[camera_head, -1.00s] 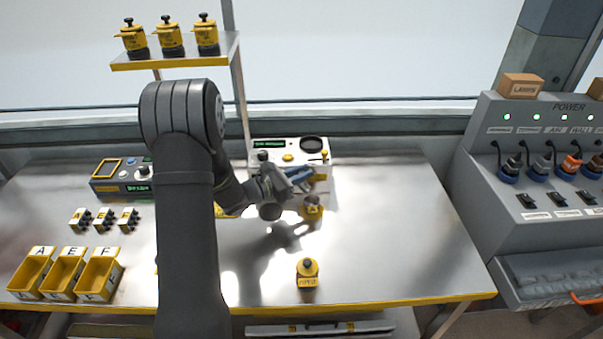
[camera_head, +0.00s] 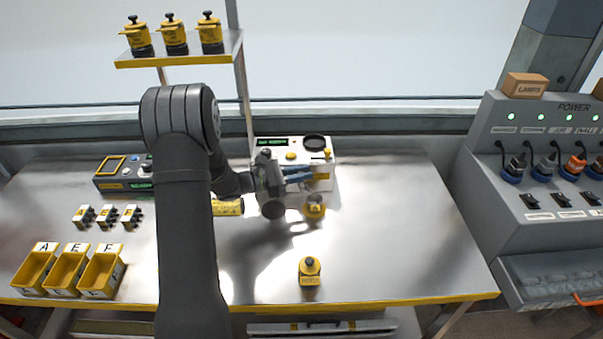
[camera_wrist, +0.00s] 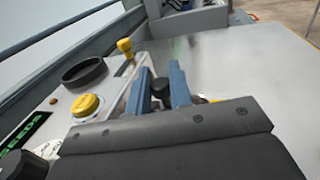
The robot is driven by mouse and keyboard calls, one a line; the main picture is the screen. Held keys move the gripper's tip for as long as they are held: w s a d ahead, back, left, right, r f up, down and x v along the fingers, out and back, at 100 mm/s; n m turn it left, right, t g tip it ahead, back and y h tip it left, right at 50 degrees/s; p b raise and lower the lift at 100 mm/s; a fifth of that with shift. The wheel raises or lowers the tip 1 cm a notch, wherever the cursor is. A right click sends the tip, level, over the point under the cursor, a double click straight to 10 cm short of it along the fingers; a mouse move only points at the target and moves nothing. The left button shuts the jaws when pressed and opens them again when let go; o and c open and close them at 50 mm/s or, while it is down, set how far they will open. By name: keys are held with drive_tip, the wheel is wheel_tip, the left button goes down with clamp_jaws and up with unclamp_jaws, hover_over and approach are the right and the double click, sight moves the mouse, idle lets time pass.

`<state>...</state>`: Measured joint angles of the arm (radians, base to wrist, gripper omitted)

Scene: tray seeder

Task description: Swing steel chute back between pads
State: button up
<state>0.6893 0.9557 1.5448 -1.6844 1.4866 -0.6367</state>
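The white seeder machine (camera_head: 322,184) stands at the back of the bench, with a black ring, a yellow button and a small yellow knob on top. My gripper (camera_head: 310,176) is at its front side; its two blue fingers (camera_wrist: 161,80) are apart in the wrist view. A dark rounded piece shows between them, and I cannot tell whether they touch it. A pale steel strip (camera_wrist: 131,72) runs beside the left finger below the yellow knob (camera_wrist: 125,46); it may be the chute, which I cannot make out clearly. A yellow cup (camera_head: 315,208) stands below the fingers.
Yellow bins (camera_head: 62,275) and small blocks (camera_head: 107,214) are at left. A grey power console (camera_head: 545,160) is at right. The bench's right part is clear.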

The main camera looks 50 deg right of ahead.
drive_tip(key=shift+o, duration=0.4)
drive_tip(key=v, duration=1.7)
drive_tip(key=shift+w+a, duration=0.15)
drive_tip(key=shift+w, duration=0.05)
drive_tip(key=shift+s+d+m, duration=0.25)
drive_tip(key=shift+m, duration=0.15)
drive_tip(key=c, duration=0.6)
drive_tip(key=s+d+m+y, duration=0.1)
drive_tip(key=m+y, duration=0.1)
drive_tip(key=s+d+m+y, duration=0.1)
drive_tip(key=s+m+y, duration=0.1)
drive_tip(key=m, duration=0.1)
drive_tip(key=s+d+m+y, duration=0.2)
drive_tip(key=m, duration=0.1)
drive_tip(key=shift+s+d+r, duration=0.1)
drive_tip(key=shift+s+r, duration=0.1)
drive_tip(key=shift+r, duration=0.2)
clamp_jaws()
drive_tip(key=s+d+r+m+t+y, duration=0.3)
drive_tip(key=d+r+m+t+y, duration=0.5)
drive_tip(key=m, duration=1.3)
drive_tip(key=d+f+t+h, duration=0.1)
drive_tip(key=d+f+h, duration=0.1)
drive_tip(key=d+f, duration=0.2)
wheel_tip(320, 180, down, 3)
drive_tip(key=shift+s, duration=0.2)
